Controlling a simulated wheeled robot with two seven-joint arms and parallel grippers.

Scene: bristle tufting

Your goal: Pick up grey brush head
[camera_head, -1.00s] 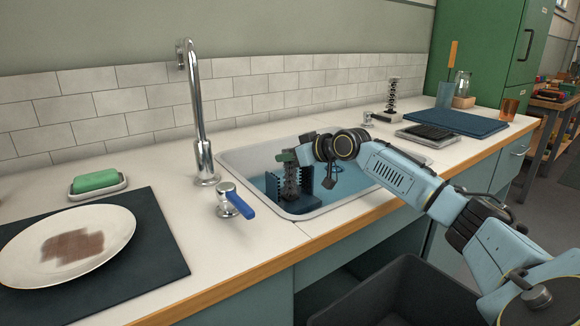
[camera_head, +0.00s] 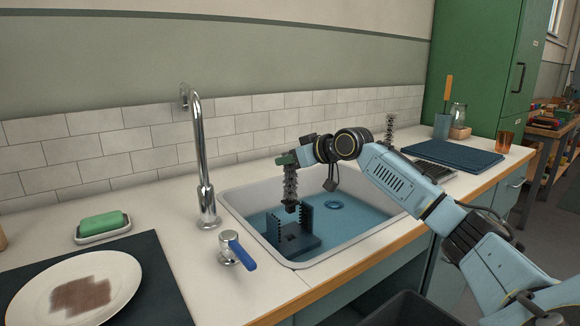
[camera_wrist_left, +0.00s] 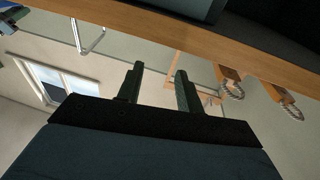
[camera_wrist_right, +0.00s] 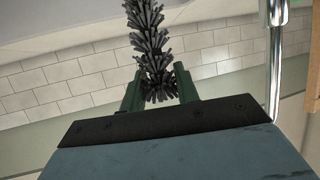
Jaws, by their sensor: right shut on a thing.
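The grey brush head (camera_head: 290,187) is a dark, bristly upright column with a small dark block at its lower end. My right gripper (camera_head: 286,159) is shut on its upper end, over the sink. In the right wrist view the bristles (camera_wrist_right: 153,45) run out from between the green fingertips (camera_wrist_right: 159,70). A dark slotted holder (camera_head: 298,240) stands in the sink under the brush head; the lower end shows just above its base, and I cannot tell whether they touch. My left gripper (camera_wrist_left: 160,70) shows only in its wrist view, with its fingers apart and nothing between them.
The sink (camera_head: 352,232) has a chrome tap (camera_head: 202,160) and a blue-handled valve (camera_head: 238,252) at its left. A plate (camera_head: 75,292) and green soap (camera_head: 103,222) are at left. A second bristly column (camera_head: 390,132) and a blue mat (camera_head: 455,155) are at back right.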

